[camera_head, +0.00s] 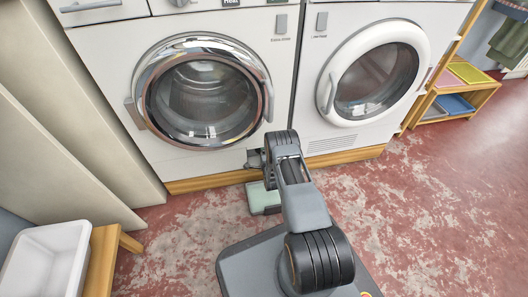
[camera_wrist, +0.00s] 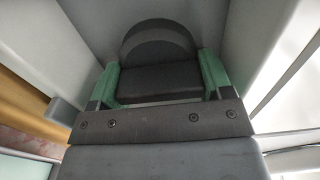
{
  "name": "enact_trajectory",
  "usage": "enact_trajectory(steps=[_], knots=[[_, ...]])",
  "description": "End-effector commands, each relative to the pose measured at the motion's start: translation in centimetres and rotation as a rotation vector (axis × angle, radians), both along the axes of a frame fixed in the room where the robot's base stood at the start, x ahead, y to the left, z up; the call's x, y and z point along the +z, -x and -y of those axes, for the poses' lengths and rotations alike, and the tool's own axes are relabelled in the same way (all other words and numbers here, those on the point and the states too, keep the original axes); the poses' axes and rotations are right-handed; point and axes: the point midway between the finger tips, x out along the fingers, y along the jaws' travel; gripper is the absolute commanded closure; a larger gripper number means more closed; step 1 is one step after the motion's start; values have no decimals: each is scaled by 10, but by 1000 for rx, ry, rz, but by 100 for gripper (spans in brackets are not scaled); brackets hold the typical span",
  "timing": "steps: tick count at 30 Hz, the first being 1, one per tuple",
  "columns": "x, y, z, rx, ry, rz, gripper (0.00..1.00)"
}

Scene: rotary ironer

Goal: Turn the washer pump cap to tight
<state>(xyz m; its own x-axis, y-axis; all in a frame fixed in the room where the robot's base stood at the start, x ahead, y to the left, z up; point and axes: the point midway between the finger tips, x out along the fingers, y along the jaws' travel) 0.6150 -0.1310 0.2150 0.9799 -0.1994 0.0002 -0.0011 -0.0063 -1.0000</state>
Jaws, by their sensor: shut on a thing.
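The pump cap (camera_wrist: 158,42) is a round dark grey cap with a thick grip bar (camera_wrist: 158,80) across it, seen close up in the wrist view. My gripper (camera_wrist: 160,72) has its green-edged fingers on both sides of the bar and is shut on it. The bar runs level across the wrist picture; no tight mark is visible. The cap sits in a grey recess. In the head view, my gripper (camera_head: 258,158) is at the lower right front of the left machine, the washer (camera_head: 105,95) with a chrome-ringed door. My arm hides the cap there.
A flat pale green tray (camera_head: 262,199) lies on the floor below my gripper. A second machine (camera_head: 312,110) with a white door stands to the right. A white tub (camera_head: 45,262) rests on a wooden stand at the lower left. The red floor at right is clear.

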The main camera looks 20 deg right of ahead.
Motion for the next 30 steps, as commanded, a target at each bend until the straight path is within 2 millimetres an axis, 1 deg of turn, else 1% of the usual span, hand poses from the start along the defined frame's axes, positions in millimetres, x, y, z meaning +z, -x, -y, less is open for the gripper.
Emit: enact_trajectory(steps=[16,17,18,24,30], knots=[[-1,0,-1,3,-24,3,51],[-1,0,-1,3,-24,3,26],[-1,0,-1,3,-24,3,22],[-1,0,-1,2,-22,3,3],[0,0,0,1,-22,4,2]])
